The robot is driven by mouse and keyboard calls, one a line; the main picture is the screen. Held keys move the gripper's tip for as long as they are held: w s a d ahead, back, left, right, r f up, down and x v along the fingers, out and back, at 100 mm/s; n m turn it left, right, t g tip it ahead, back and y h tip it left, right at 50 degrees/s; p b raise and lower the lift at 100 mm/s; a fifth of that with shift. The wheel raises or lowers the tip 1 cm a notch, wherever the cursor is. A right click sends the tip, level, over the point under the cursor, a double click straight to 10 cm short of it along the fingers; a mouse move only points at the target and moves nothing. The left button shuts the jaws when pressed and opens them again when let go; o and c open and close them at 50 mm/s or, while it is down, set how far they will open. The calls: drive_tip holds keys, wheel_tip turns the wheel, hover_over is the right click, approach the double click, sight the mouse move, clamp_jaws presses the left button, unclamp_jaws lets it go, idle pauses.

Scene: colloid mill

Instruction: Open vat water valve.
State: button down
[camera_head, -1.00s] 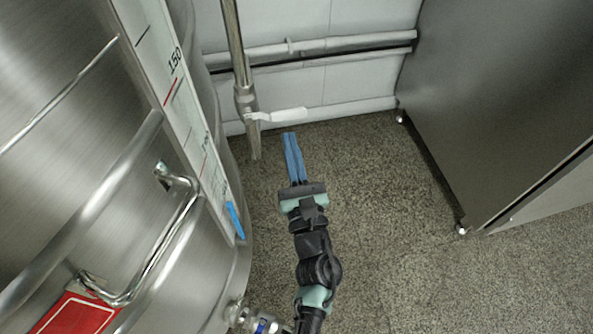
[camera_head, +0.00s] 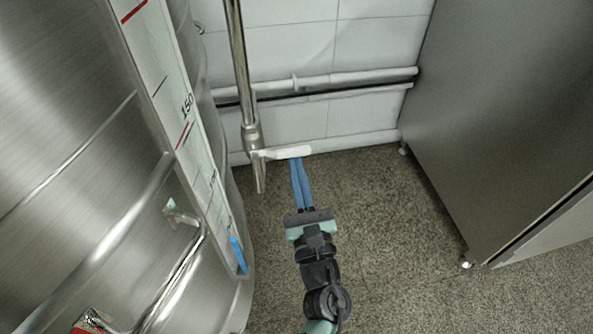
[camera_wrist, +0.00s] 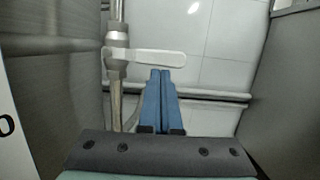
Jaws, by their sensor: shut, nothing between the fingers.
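The water valve is on a vertical steel pipe (camera_head: 240,70) beside the vat. Its white lever handle (camera_head: 288,152) points right, across the pipe, and it also shows in the wrist view (camera_wrist: 150,57). My gripper (camera_head: 296,162) has blue fingers, shut together and empty. In the head view the fingertips are right at the lever's lower edge, near its free end. In the wrist view the fingertips (camera_wrist: 161,72) lie just under the outer half of the lever. I cannot tell whether they touch it.
The large steel vat (camera_head: 80,150) with a level scale (camera_head: 185,125) fills the left. A horizontal pipe (camera_head: 340,78) runs along the tiled wall. A steel cabinet (camera_head: 500,120) stands at the right. The speckled floor (camera_head: 400,250) between is clear.

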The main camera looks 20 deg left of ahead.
sight(297, 150)
drive_tip(key=shift+r+n, duration=0.25)
drive_tip(key=shift+n, duration=0.25)
drive_tip(key=shift+w+d+r+n+g+y, duration=0.15)
drive_tip(key=shift+r+n+g+y, duration=0.35)
drive_tip(key=shift+n, duration=0.6)
drive_tip(key=shift+d+r+n+g+y, duration=0.1)
drive_tip(key=shift+r+n+y, duration=0.1)
drive_tip(key=shift+r+n, duration=0.7)
drive_tip(key=n, duration=0.2)
drive_tip(key=r+n+g, duration=0.1)
drive_tip(key=n, duration=0.1)
drive_tip(key=r+n, duration=0.1)
drive_tip(key=n, duration=0.1)
drive_tip(key=shift+a+r+g+y, duration=0.25)
drive_tip(key=shift+g+y, duration=0.05)
drive_tip(key=shift+y, duration=0.1)
drive_tip(key=shift+s+a+r+n+g+p, duration=0.3)
drive_tip(key=shift+s+a+r+n, duration=0.25)
drive_tip(key=shift+n, duration=0.55)
drive_tip(key=shift+s+a+r+n+g+p, duration=0.25)
drive_tip(key=shift+a+r+n, duration=0.45)
drive_tip(key=shift+n, duration=0.4)
drive_tip(key=shift+s+a+r+n+g+p, duration=0.2)
drive_tip(key=shift+s+a+r+n+g, duration=0.3)
drive_tip(key=shift+n, duration=0.6)
drive_tip(key=shift+r, duration=0.2)
